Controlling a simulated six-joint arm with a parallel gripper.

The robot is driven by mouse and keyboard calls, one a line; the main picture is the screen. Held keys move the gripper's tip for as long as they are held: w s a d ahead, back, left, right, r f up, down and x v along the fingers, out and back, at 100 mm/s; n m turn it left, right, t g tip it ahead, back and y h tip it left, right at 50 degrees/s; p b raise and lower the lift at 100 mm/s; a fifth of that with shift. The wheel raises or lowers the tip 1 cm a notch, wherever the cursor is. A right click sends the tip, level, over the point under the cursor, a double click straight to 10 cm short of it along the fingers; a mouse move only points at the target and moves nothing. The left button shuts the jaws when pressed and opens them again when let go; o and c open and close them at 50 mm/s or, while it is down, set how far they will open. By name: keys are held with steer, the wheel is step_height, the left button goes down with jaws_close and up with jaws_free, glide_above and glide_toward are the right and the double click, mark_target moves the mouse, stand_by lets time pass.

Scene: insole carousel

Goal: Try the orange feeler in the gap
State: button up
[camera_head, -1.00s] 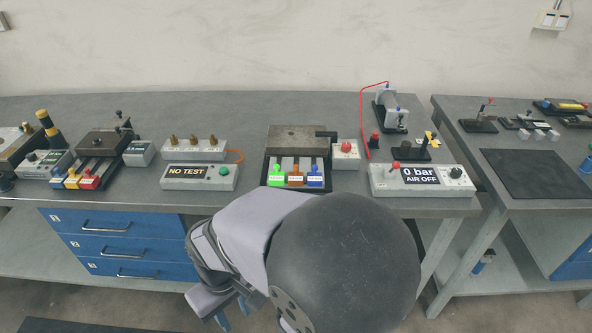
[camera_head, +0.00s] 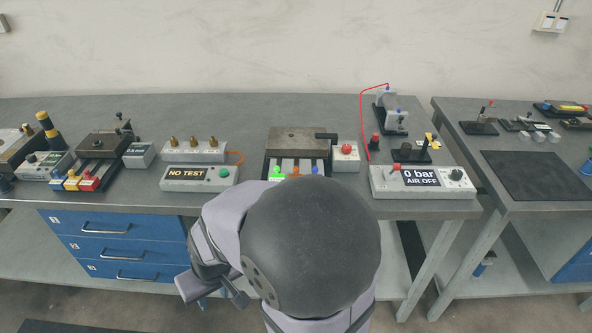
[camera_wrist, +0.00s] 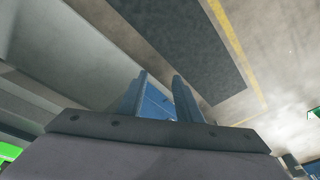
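The orange feeler (camera_head: 295,170) stands in a dark holder between a green feeler (camera_head: 278,173) and a blue feeler (camera_head: 315,170) in the head view. My arm hides its lower part. Behind the feelers lies a brown-grey metal block (camera_head: 297,141) with a black piece at its right end. I cannot make out the gap. My gripper (camera_wrist: 161,85) is empty in the wrist view, with its two blue fingers apart.
A red-button box (camera_head: 345,157) stands right of the block, and an air unit reading "0 bar AIR OFF" (camera_head: 421,181) is farther right. A "NO TEST" box (camera_head: 199,179) is to the left. Blue drawers (camera_head: 110,240) are under the bench. The bench's back strip is clear.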

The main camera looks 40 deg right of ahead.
mark_target(295, 170)
steer(key=w+d+m+t+h, duration=0.25)
steer(key=w+d+t, duration=0.2)
steer(key=w, duration=0.65)
steer(key=w+d+r+m+t+h, duration=0.1)
steer(key=d+r+m+h, duration=0.1)
steer(key=d, duration=0.4)
steer(key=w+d+r+m+h+b, duration=0.1)
steer(key=w+d+m+h, duration=0.1)
steer(key=d+h, duration=0.2)
steer(key=w+d+r+m+t+h+b, duration=0.1)
steer(key=d+r+m+h, duration=0.1)
steer(key=d, duration=0.7)
steer(key=shift+w+d+r+m+t+h, duration=0.1)
steer(key=shift+w+r+m+t+h, duration=0.3)
steer(key=shift+h, duration=0.25)
steer(key=s+d+m+g+h, duration=0.1)
steer(key=s+d, duration=0.1)
steer(key=s+d+m+g+h+b, duration=0.1)
steer(key=d+h, duration=0.1)
steer(key=s+d+r+m+g+h, duration=0.1)
steer(key=s+d+h, duration=0.1)
steer(key=shift+s+d+r+b, duration=0.1)
steer(key=shift+s+d+b, duration=0.15)
steer(key=shift+s+b, duration=0.05)
steer(key=shift+s+d+r, duration=0.1)
steer(key=shift+s+d, duration=0.05)
steer(key=shift+s, duration=0.05)
steer(key=shift+p+x, duration=0.85)
steer(key=shift+x, duration=2.8)
steer(key=shift+r, duration=0.1)
